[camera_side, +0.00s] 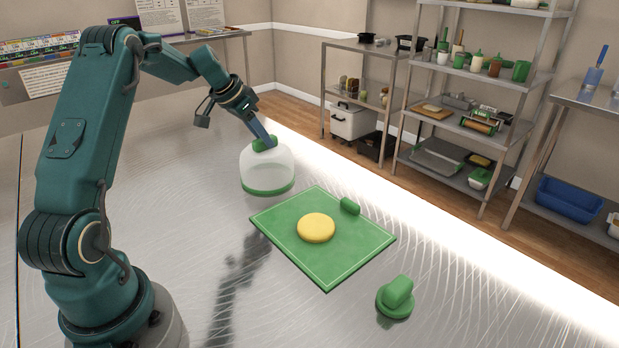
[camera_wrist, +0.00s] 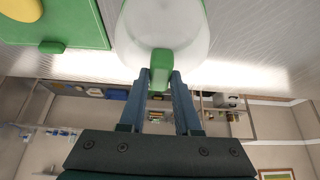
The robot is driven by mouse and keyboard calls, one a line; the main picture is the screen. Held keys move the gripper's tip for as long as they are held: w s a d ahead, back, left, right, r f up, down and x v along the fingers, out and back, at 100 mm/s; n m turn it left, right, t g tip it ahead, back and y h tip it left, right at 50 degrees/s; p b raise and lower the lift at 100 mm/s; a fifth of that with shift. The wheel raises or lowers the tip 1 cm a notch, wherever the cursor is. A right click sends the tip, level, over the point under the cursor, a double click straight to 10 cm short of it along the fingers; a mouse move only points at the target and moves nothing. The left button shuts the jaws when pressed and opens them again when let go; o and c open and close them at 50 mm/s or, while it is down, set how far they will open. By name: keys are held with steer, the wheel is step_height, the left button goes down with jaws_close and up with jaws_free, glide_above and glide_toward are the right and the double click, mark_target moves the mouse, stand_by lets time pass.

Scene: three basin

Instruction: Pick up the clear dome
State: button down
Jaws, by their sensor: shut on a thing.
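The clear dome (camera_side: 267,168) has a green rim at its base and a green handle on top, and it stands upright beyond the far left corner of the green board. My gripper (camera_side: 268,140) is shut on its green handle from above. In the wrist view the two blue fingers of my gripper (camera_wrist: 160,76) close on either side of the green handle (camera_wrist: 160,66), with the pale dome (camera_wrist: 160,28) beyond it. I cannot tell whether the rim touches the table or hangs just above it.
The green board (camera_side: 322,268) carries a yellow disc (camera_side: 316,228) and a small green handle (camera_side: 350,206). A green knobbed piece (camera_side: 396,297) stands on the metal table near the front. The table left of the board is clear. Stocked shelves (camera_side: 480,80) stand behind the table.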

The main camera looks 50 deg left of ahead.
steer(key=shift+r, duration=0.6)
steer(key=r, duration=0.2)
steer(key=s+r, duration=0.1)
steer(key=shift+a+r, duration=0.35)
steer(key=shift+a, duration=0.05)
steer(key=s+a+r, duration=0.5)
steer(key=s+r, duration=0.1)
steer(key=s, duration=0.3)
steer(key=c, duration=1.3)
jaws_free()
steer(key=shift+c, duration=0.2)
jaws_close()
